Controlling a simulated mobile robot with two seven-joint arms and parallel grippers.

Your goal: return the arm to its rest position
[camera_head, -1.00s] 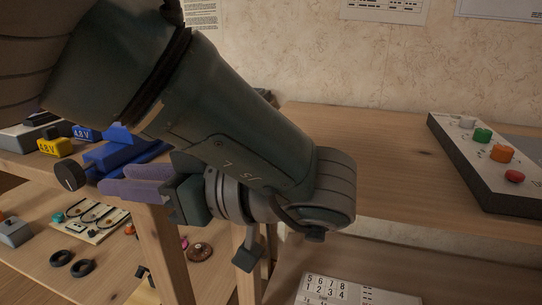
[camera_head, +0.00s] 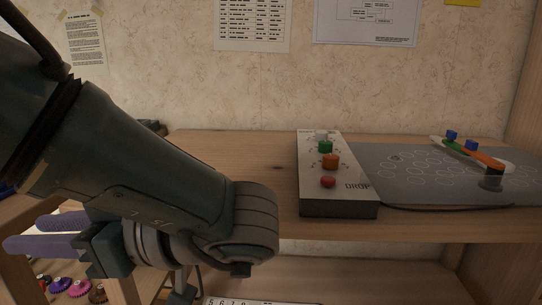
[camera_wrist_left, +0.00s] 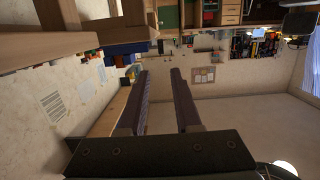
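My left arm (camera_head: 150,190) comes in from the left in the head view, with its dark green forearm and wrist joint in front of the shelf. My left gripper (camera_head: 24,232) points left, its two purple fingers apart with nothing between them. The left wrist view shows the same gripper (camera_wrist_left: 159,75), with a clear empty gap between the fingers and the room beyond. The right gripper is in neither view.
A wooden shelf (camera_head: 400,225) runs behind the wrist. It bears a control box (camera_head: 340,205) with coloured knobs and a grey panel (camera_head: 400,175) with a lever-like part. Papers hang on the wall. A lower shelf is partly hidden by my arm.

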